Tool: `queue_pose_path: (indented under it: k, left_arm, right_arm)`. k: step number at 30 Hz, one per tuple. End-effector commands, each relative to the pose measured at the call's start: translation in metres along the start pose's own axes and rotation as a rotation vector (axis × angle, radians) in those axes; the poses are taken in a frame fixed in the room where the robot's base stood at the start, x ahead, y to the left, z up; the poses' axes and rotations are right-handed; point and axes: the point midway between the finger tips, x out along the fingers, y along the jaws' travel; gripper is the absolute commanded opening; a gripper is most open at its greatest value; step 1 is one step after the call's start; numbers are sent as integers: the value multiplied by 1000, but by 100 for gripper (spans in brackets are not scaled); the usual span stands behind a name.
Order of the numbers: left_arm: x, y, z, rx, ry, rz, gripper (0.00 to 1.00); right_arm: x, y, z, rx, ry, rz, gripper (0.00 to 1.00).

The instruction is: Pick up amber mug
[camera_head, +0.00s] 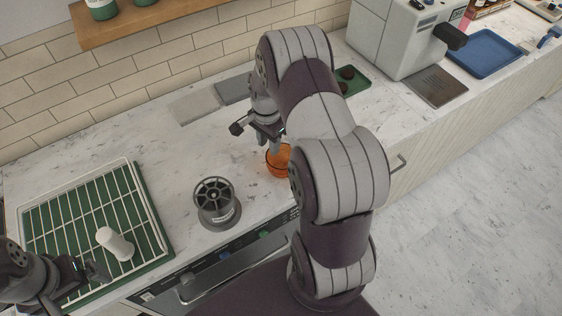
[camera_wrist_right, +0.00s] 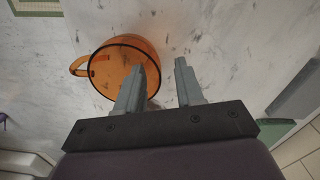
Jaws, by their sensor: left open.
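The amber mug (camera_head: 273,163) is translucent orange and stands on the marble counter, partly hidden behind my right arm. In the right wrist view the mug (camera_wrist_right: 108,72) shows its open rim, with its handle toward the left. My right gripper (camera_wrist_right: 160,66) is open and empty. Its left finger overlaps the right part of the mug; I cannot tell whether that finger is inside or above the rim. The other finger is to the right of the mug, over bare counter. In the head view the right gripper (camera_head: 272,145) is beside the mug. My left gripper (camera_head: 92,270) is open at the lower left.
A grey round device (camera_head: 216,206) stands left of the mug. A wire rack on a green tray (camera_head: 141,190) holds a white cylinder (camera_head: 115,243) near my left gripper. A green tray (camera_head: 360,82) with dark items and a coffee machine (camera_head: 392,42) are farther right.

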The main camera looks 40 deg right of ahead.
Motion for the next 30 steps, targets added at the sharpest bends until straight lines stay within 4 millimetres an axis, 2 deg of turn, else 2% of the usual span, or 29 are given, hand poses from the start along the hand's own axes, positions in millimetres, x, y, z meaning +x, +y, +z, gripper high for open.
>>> queue_pose_path:
  k: [1,3,6,12,13,15,16,30]
  left_arm:
    - [-11,0,-1,0,1,0,100]
    - [-12,0,-2,0,1,0,100]
    - [-13,0,-2,0,1,0,100]
    - [-12,0,-1,0,0,0,100]
    - [-12,0,-1,0,0,0,100]
    - [-12,0,-1,0,0,0,100]
    - [-12,0,-1,0,0,0,100]
    - [-10,0,-1,0,1,0,100]
  right_arm:
    - [4,2,0,0,-2,4,37]
    - [19,1,0,0,-1,2,37]
    - [29,1,0,0,0,1,37]
    - [32,0,0,-1,1,-1,37]
    - [31,0,0,-1,1,-1,30]
    - [31,0,0,-1,1,-1,8]
    - [31,0,0,-1,1,-1,0]
    - [28,0,0,-1,1,-1,0]
